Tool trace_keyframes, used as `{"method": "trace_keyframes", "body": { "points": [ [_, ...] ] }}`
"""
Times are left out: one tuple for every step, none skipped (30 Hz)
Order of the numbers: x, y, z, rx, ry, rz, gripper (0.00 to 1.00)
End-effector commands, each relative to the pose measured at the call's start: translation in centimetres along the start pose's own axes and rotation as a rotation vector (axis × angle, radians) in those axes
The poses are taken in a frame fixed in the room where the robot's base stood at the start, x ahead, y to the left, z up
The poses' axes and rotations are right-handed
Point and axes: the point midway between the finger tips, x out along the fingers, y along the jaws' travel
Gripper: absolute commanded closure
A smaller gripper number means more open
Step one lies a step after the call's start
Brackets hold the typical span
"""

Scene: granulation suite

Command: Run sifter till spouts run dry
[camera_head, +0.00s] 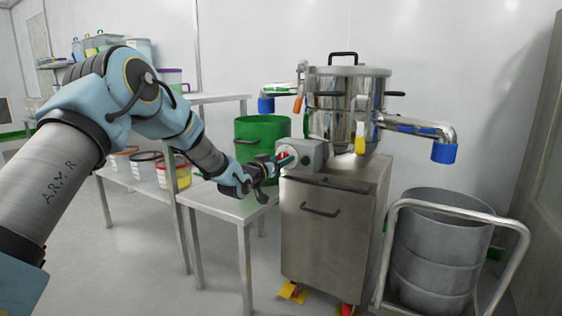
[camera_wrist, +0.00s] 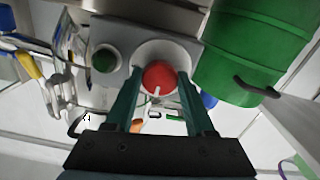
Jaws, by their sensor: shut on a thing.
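The sifter (camera_head: 345,95) is a shiny steel drum with a lid handle, standing on a steel cabinet (camera_head: 325,232). Its left spout has a blue end (camera_head: 265,104) above a green bin (camera_head: 262,135). Its right spout has a blue end (camera_head: 444,152) above a grey drum (camera_head: 440,245). No material shows at either spout, but the bin and drum insides are hidden. My gripper (camera_head: 277,166) is at the grey control box (camera_head: 315,157). In the wrist view its fingers are shut on the red knob (camera_wrist: 158,78), one each side. A green button (camera_wrist: 103,60) sits beside it.
The green bin stands on a steel side table (camera_head: 215,203) left of the cabinet. The grey drum sits behind a cart's tubular handle (camera_head: 400,205). Several tubs stand on a shelf at left. Floor is clear at front left.

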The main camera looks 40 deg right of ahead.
Motion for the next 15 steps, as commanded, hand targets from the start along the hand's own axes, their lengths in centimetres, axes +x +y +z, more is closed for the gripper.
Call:
{"method": "trace_keyframes", "body": {
  "points": [
    [-0.01,0.0,0.0,0.0,0.0,0.0,0.66],
    [-0.01,0.0,0.0,0.0,0.0,0.0,0.7],
    [-0.01,0.0,0.0,0.0,0.0,0.0,0.74],
    [-0.01,0.0,0.0,0.0,0.0,0.0,0.78],
    [-0.01,0.0,0.0,0.0,0.0,0.0,0.81],
    [-0.01,0.0,0.0,0.0,0.0,0.0,0.85],
    [-0.01,0.0,0.0,0.0,0.0,0.0,0.89],
    [-0.01,0.0,0.0,0.0,0.0,0.0,0.92],
    [-0.01,0.0,0.0,0.0,0.0,0.0,0.97],
    [-0.01,0.0,0.0,0.0,0.0,0.0,1.0],
    [-0.01,0.0,0.0,0.0,0.0,0.0,1.0],
    [-0.01,0.0,0.0,0.0,0.0,0.0,1.0],
    [-0.02,0.0,0.01,0.001,0.0,0.0,1.0],
    [-0.01,0.0,0.02,0.003,0.0,0.0,1.0],
    [-0.01,0.0,0.03,0.006,0.0,0.0,1.0]
  ]
}}
